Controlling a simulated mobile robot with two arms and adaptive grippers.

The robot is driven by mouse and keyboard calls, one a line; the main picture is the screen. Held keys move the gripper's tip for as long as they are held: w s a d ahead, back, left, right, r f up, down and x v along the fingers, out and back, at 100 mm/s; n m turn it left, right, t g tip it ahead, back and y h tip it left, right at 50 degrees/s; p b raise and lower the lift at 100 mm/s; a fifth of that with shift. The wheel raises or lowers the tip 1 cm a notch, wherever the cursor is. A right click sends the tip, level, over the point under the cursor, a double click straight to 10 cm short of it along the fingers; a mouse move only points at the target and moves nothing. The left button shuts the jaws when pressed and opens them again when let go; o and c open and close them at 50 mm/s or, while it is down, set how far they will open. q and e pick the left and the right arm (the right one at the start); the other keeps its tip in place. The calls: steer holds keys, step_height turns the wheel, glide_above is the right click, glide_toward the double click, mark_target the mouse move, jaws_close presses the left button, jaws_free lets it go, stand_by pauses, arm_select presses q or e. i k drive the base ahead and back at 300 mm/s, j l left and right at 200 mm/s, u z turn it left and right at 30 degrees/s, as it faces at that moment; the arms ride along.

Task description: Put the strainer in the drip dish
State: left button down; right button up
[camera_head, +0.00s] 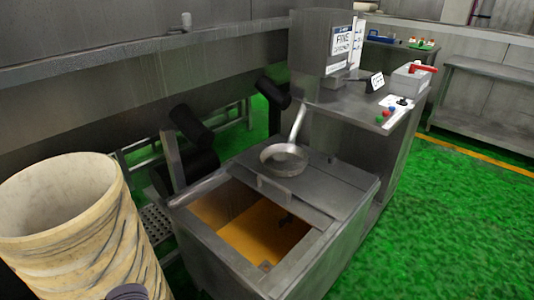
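A round metal strainer (284,160) with a long handle rising toward the back lies on the flat steel cover of the tank. Its bowl faces up, and I cannot make out what is inside it. I cannot clearly pick out a drip dish as a separate thing. Neither of my grippers can be made out in this view.
The open steel tank (333,252) holds orange liquid (262,238). A large pale drum (118,235) stands at the left. Behind the tank is a steel cabinet (325,45) with coloured buttons beside it. Green floor (450,200) is free at the right.

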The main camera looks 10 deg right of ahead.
mark_target(285, 161)
steer(key=i+l+u, duration=0.15)
steer(key=l, duration=0.45)
steer(key=i+l+u, duration=0.1)
steer(key=l, duration=0.45)
steer(key=i+l+u, duration=0.15)
steer(key=l, duration=0.5)
steer(key=l+u, duration=0.15)
steer(key=l, duration=0.45)
steer(key=i, duration=0.05)
